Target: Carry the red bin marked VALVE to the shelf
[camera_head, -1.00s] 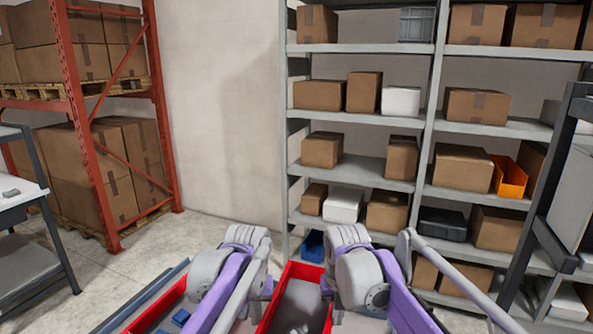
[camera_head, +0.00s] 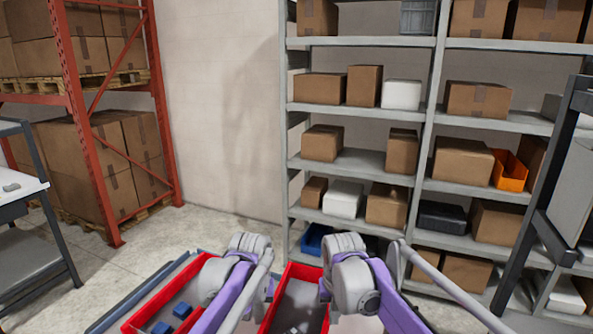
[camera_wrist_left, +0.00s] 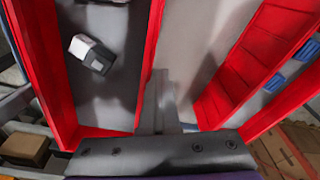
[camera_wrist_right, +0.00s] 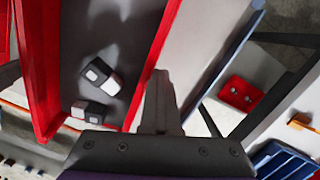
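A red bin (camera_head: 277,296) stands between my forearms at the bottom of the head view, with grey and white parts inside. No VALVE label is readable. In the left wrist view its red wall (camera_wrist_left: 38,60) and a white-and-black part (camera_wrist_left: 92,54) show. My left gripper (camera_wrist_left: 159,80) is shut, its fingers together just outside one long wall. In the right wrist view the bin (camera_wrist_right: 33,70) holds two such parts. My right gripper (camera_wrist_right: 159,80) is shut just outside the opposite wall. I cannot tell whether either touches it. The shelf (camera_head: 350,162) stands ahead.
Another red bin (camera_head: 165,286) with blue pieces is close on the left. A blue bin (camera_head: 313,240) sits low on the shelf. Cartons fill much of the shelf, with bare patches between them. An orange rack (camera_head: 82,130) stands left, a dark frame (camera_head: 547,180) right.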

